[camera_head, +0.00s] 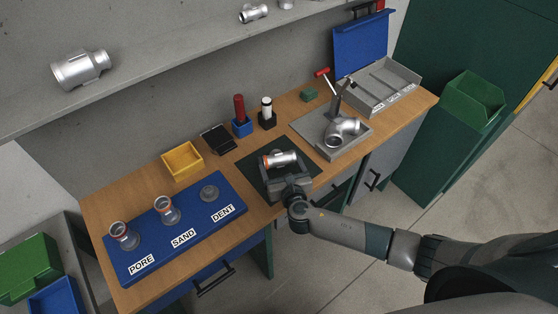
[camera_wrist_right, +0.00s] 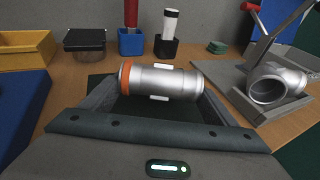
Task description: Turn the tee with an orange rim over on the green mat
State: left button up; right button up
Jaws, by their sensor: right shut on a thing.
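The silver tee with an orange rim (camera_head: 284,160) lies level across my right gripper, its orange end to the left. It also shows in the wrist view (camera_wrist_right: 165,82), and its side branch cannot be made out. My right gripper (camera_head: 283,166) is shut on the tee, with one finger near each end. It is over the dark green mat (camera_head: 252,171), whose bare part shows around the gripper. Whether the tee touches the mat is hard to tell. My left gripper is not in view.
At the right, a grey plate (camera_head: 310,128) bears a silver elbow (camera_head: 342,132) and a red-handled clamp (camera_head: 322,73).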

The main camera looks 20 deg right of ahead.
jog(key=shift+f, duration=0.1)
jog(key=o, duration=1.7)
jog(key=shift+c, duration=0.2)
jog(key=shift+f, duration=0.1)
jog(key=d+b+v, duration=0.1)
jog(key=b+v, duration=0.2)
jog(key=v, duration=1.4)
jog(key=shift+s+a, duration=0.25)
jog(key=shift+a, duration=0.2)
jog(key=shift+m, duration=0.3)
